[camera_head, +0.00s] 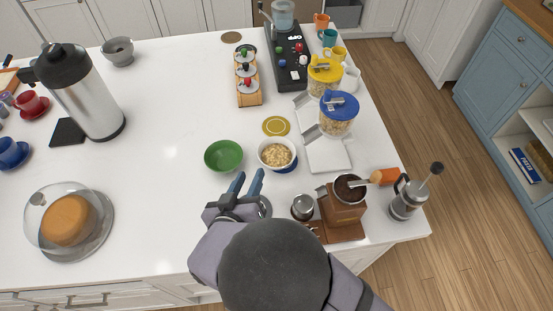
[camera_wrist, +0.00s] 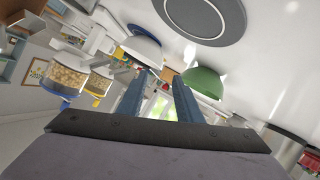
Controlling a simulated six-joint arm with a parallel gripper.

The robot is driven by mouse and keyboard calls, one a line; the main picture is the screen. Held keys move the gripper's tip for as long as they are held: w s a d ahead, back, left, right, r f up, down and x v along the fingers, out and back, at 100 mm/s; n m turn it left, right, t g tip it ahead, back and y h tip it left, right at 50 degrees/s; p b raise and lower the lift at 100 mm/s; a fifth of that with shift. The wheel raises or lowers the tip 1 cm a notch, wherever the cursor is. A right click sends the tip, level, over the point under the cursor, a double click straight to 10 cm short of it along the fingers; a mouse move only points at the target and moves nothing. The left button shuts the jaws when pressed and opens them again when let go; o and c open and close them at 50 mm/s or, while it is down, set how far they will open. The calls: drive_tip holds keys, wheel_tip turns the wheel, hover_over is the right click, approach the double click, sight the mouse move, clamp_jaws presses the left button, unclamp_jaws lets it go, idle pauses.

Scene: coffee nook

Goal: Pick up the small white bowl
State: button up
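The small white bowl (camera_head: 264,163) stands on the white counter, filled with tan pieces, with blue on its lower part. In the wrist view the white bowl (camera_wrist: 143,47) shows upside down, just beyond and to the left of the fingertips. My gripper (camera_head: 247,180) is low over the counter, in front of and slightly left of the bowl. Its two blue-grey fingers (camera_wrist: 160,76) are spread apart with nothing between them, and they do not touch the bowl.
A green bowl (camera_head: 223,156) stands close left of the white bowl. A yellow disc (camera_head: 276,127) lies behind it. A small metal cup (camera_head: 303,207) and wooden grinder (camera_head: 344,211) stand front right. Lidded jars (camera_head: 338,116) stand behind right. The counter's left middle is clear.

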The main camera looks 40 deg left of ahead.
sight(261, 156)
drive_tip(key=shift+s, duration=0.15)
drive_tip(key=shift+p+x, duration=1.45)
drive_tip(key=shift+x, duration=4.55)
drive_tip(key=shift+d+r, duration=0.1)
drive_tip(key=shift+r, duration=0.05)
clamp_jaws()
